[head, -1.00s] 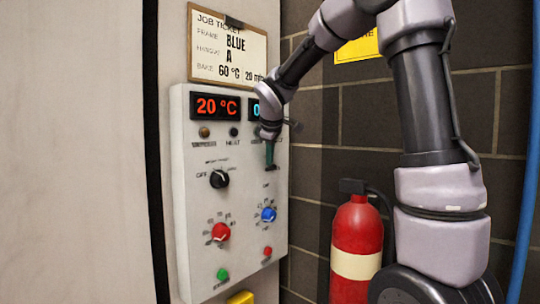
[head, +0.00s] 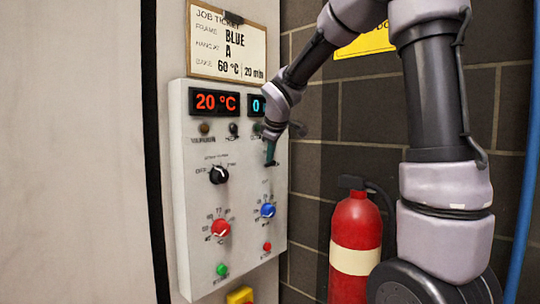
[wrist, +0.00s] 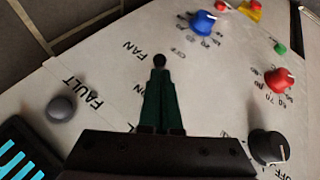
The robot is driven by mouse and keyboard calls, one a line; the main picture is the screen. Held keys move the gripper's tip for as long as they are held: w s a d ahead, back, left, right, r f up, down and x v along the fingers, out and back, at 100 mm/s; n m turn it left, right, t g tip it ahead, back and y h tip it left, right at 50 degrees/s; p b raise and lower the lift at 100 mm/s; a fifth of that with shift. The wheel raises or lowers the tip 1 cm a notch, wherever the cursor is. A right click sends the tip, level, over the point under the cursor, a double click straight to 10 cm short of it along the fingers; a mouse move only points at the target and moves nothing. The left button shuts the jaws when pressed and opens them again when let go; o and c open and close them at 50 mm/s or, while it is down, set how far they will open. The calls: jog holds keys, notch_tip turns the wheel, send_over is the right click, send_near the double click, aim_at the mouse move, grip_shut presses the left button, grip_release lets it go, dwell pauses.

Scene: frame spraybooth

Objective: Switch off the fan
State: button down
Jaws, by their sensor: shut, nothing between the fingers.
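The grey control panel (head: 243,230) is on the left wall, with the word FAN printed on it. In the wrist view, the FAN lettering (wrist: 140,70) is just left of my fingertips, and an OFF mark lies to their right. My gripper (head: 270,163) is shut and empty, its green fingers pointing down in front of the panel's upper right part. In the wrist view, a small dark round knob (wrist: 159,60) shows right at the fingertips (wrist: 158,70). It may be the fan switch. Its position and whether I touch it cannot be told.
A black selector knob (head: 218,175), red dial (head: 221,228) and blue dial (head: 267,210) are nearby on the panel. Green (head: 222,269) and red (head: 267,247) buttons are below. A fire extinguisher (head: 355,240) stands on the right. The job ticket (head: 228,42) hangs above.

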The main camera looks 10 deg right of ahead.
jog(key=shift+s+f, duration=0.1)
jog(key=f, duration=0.1)
jog(key=s+d+f+t, duration=0.1)
jog(key=f, duration=0.1)
jog(key=shift+s+y, duration=0.2)
jog(key=shift+y, duration=0.1)
jog(key=shift+r, duration=0.15)
dwell(0.3)
jog(key=shift+r, duration=0.7)
